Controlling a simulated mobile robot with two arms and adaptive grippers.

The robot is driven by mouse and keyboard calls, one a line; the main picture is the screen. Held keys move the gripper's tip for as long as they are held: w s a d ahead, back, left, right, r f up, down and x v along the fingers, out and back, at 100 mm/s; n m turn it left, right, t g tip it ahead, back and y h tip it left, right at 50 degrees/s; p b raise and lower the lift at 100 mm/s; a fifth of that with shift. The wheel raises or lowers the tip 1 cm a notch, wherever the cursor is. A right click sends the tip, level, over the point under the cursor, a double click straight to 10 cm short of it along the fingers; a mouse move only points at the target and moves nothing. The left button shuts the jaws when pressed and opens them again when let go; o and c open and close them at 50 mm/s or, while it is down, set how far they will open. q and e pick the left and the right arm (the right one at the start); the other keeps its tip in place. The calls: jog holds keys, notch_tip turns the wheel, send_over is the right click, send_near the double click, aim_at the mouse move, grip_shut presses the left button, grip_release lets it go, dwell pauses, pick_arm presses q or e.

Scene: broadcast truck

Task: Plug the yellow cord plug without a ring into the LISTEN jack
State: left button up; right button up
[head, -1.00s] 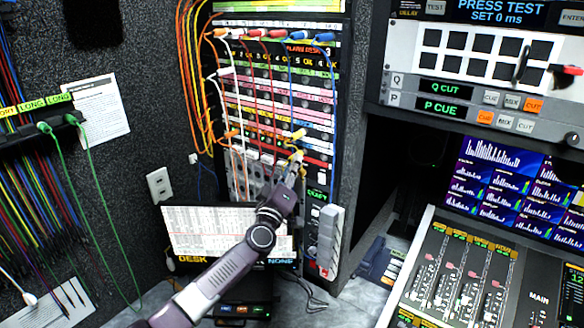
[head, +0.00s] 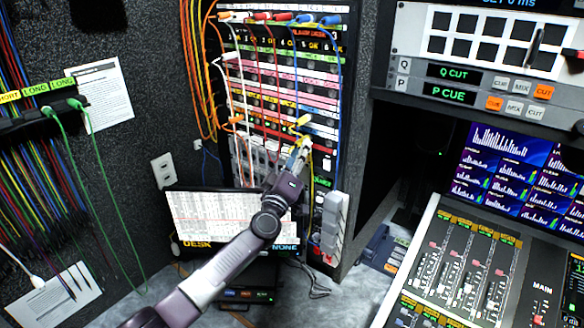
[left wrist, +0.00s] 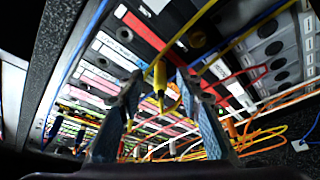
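My left gripper (head: 299,154) is at the lower right of the patch panel (head: 283,70), close to a yellow plug (head: 305,142). In the left wrist view its two fingers (left wrist: 158,98) stand apart, and a yellow plug (left wrist: 158,76) shows between them with dark gaps on both sides. Another yellow plug (head: 300,122) sits slightly higher in the head view. A yellow cord (head: 312,178) hangs below the gripper. I cannot make out a ring on either plug, nor read which jack is LISTEN. My right gripper is not in view.
Red, white, orange and blue cords hang across the panel, some near my left gripper. Orange cords (left wrist: 262,135) also show in the left wrist view. A monitor (head: 215,216) stands below the panel. A mixing console (head: 470,270) is at the right.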

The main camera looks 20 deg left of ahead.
pick_arm(q)
jog(key=v, duration=1.1)
jog(key=shift+r, duration=0.1)
